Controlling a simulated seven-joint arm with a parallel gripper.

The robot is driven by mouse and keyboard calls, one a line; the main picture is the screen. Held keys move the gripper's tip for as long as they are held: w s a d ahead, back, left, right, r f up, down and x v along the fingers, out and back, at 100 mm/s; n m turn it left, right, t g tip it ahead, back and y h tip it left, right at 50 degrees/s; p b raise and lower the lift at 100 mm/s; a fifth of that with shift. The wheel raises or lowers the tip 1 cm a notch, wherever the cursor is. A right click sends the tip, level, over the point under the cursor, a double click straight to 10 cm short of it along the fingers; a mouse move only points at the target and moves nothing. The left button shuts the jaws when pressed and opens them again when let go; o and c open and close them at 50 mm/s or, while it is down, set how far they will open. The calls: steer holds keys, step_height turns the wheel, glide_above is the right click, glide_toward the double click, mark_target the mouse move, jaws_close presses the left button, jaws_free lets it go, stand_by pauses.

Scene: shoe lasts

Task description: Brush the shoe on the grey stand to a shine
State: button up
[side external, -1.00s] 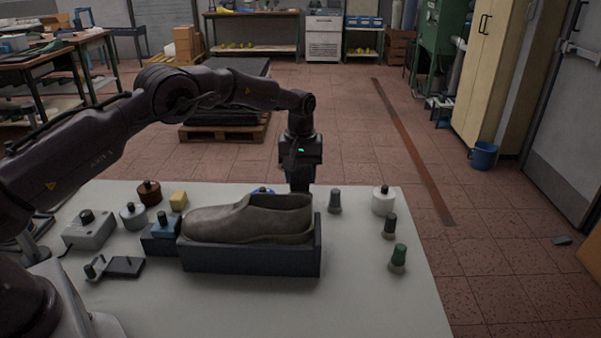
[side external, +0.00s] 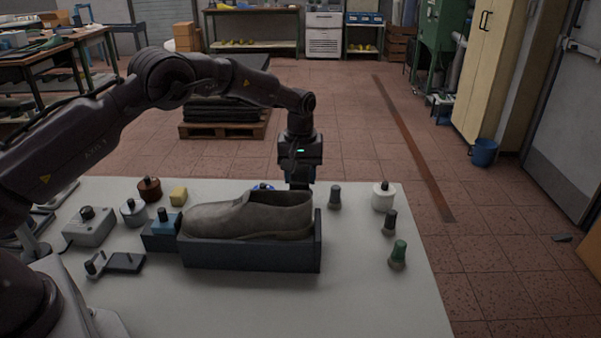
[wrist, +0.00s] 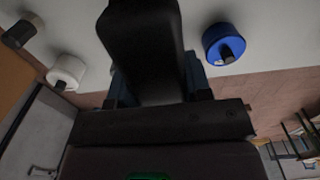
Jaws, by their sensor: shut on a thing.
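A grey-brown shoe (side external: 250,218) lies on the dark grey stand (side external: 250,256) in the middle of the table, its toe to the left and its opening to the right. My gripper (side external: 299,184) points down behind the shoe's heel end in the side view. In the wrist view it is shut on a dark oblong block (wrist: 143,45), which looks like a brush. The block's underside does not show. In the side view the shoe hides the block's lower part, so I cannot tell whether it touches the shoe.
A blue round tin (side external: 262,187) is behind the shoe, also seen in the wrist view (wrist: 224,43). A white round pot (side external: 383,197) and several small knobbed pieces, one green (side external: 398,254), stand at the right. A blue-topped box (side external: 162,230) adjoins the stand's left end.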

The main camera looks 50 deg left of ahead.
steer(key=shift+s+a, duration=2.75)
steer(key=shift+s, duration=0.1)
steer(key=shift+w+d, duration=2.75)
steer(key=shift+d, duration=0.1)
steer(key=shift+w+a+r, duration=0.25)
steer(key=shift+r, duration=0.75)
steer(key=shift+w+a+r, duration=0.25)
steer(key=shift+r, duration=0.8)
steer(key=shift+w+a+r, duration=0.25)
steer(key=shift+r, duration=0.75)
